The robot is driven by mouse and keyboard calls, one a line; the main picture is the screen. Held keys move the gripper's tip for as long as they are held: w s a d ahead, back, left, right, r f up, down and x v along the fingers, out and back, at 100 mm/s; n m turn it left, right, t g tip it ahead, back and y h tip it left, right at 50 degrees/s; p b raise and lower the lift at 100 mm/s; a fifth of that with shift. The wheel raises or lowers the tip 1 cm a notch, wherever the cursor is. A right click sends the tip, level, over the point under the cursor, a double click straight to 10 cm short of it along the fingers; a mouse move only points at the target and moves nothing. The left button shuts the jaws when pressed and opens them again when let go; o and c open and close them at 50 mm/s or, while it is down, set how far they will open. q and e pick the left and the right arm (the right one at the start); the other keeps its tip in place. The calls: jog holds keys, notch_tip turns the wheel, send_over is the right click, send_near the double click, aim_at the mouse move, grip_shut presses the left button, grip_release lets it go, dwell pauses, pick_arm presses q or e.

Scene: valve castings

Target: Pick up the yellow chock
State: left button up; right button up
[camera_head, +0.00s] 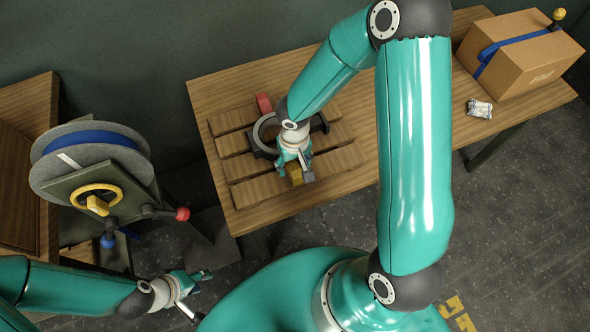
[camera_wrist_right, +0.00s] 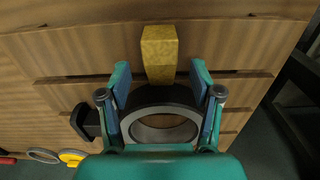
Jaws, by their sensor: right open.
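The yellow chock (camera_wrist_right: 159,50) is a small block in the right wrist view, lying on the wooden slats between and just beyond my right fingertips. In the head view the chock (camera_head: 296,176) shows partly beside my right gripper (camera_head: 291,163). My right gripper (camera_wrist_right: 160,78) is open around the near end of the chock, with no clear contact visible. A dark ring-shaped casting (camera_wrist_right: 160,128) lies under the right gripper; it also shows in the head view (camera_head: 259,134). My left gripper (camera_head: 192,282) is at lower left, far from the chock; its fingers are too small to read.
The slatted wooden pallet (camera_head: 238,142) lies on the table (camera_head: 214,95). A red block (camera_head: 264,103) sits behind the casting. A cardboard box (camera_head: 530,58) and a crumpled packet (camera_head: 479,108) are at the table's right. A cable reel (camera_head: 92,157) stands at left.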

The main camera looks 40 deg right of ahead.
jog(key=shift+f, duration=1.45)
grip_shut()
jog(key=shift+r, duration=0.1)
